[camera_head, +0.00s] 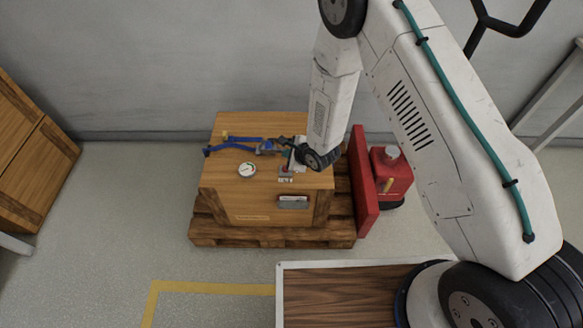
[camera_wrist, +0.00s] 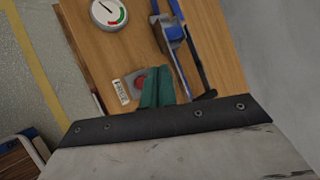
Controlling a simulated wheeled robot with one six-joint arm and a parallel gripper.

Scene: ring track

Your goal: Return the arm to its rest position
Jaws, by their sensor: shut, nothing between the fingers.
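My arm reaches down from the upper right in the head view, and its white links end over the wooden crate (camera_head: 225,190). My gripper (camera_wrist: 159,78) shows as teal fingers in the wrist view, closed together with nothing between them. It points at the top of the crate, beside a red button (camera_wrist: 141,83) on a grey plate. I cannot tell whether the fingertips touch the crate. In the head view the gripper is small and partly hidden by my wrist.
The crate top carries a round gauge (camera_head: 247,170) and a blue clamp-like tool (camera_head: 235,143). The crate stands on a pallet (camera_head: 270,237). A red panel (camera_head: 362,185) and red canister (camera_head: 390,175) stand right. Wooden boxes (camera_head: 35,165) stand left; floor between is clear.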

